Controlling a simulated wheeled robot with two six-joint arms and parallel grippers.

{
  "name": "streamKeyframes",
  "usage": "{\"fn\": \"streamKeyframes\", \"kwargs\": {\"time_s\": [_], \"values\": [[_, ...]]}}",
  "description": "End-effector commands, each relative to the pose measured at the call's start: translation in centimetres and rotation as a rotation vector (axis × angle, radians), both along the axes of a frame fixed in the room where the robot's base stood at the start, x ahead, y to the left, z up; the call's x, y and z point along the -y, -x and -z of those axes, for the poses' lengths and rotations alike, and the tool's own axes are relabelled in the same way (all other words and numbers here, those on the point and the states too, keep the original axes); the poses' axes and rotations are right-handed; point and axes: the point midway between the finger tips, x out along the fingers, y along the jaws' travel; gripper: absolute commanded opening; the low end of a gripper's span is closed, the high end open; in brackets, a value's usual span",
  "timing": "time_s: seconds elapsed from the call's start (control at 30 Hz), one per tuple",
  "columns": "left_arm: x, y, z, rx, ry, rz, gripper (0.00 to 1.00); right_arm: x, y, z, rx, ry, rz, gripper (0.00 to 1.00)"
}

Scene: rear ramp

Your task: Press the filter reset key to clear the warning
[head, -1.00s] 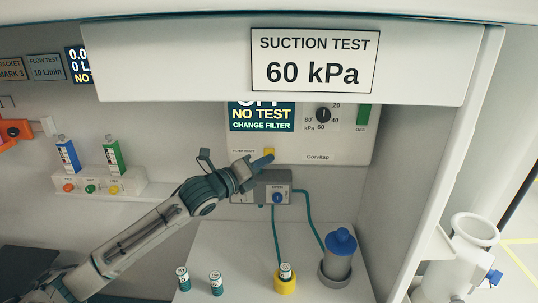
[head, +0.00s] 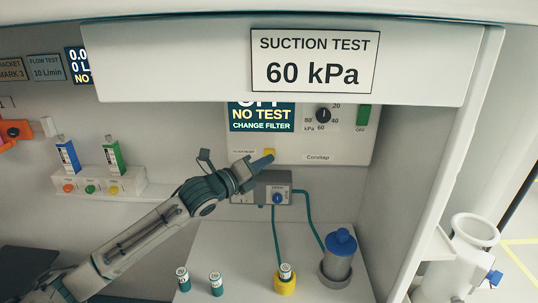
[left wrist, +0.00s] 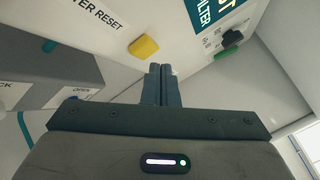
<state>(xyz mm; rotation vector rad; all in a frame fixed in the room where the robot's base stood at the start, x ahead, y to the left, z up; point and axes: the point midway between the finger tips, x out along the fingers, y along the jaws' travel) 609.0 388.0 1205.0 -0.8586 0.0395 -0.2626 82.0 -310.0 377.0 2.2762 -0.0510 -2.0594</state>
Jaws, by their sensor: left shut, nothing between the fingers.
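The suction unit's panel (head: 320,148) is on the back wall under the shelf. Its screen (head: 262,116) reads "NO TEST" and "CHANGE FILTER". The filter reset key is a small yellow key (head: 269,152) below the screen, partly hidden behind my fingertips in the head view. In the left wrist view the yellow key (left wrist: 144,47) stands beside the words "…ER RESET", just left of my fingers. My left gripper (head: 268,160) is shut and empty, its tips close to the key. I cannot tell that they touch it; in the wrist view the fingertips (left wrist: 162,68) look apart from it.
A grey box with a blue knob (head: 278,197) sits just below my gripper, with teal hoses running down. A blue-lidded canister (head: 340,252) and small vials (head: 216,282) stand on the counter. An overhanging white panel (head: 180,60) reads "SUCTION TEST 60 kPa".

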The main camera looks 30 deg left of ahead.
Motion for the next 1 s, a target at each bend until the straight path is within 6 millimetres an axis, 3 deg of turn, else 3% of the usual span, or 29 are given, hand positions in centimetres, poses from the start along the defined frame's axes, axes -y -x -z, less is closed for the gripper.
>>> {"fn": "streamKeyframes", "kwargs": {"time_s": [1.0], "values": [[-0.44,-0.73,-0.04,0.0,0.0,0.0,0.0,0.18,-0.01,0.8,0.0,0.002,-0.001,0.36]]}}
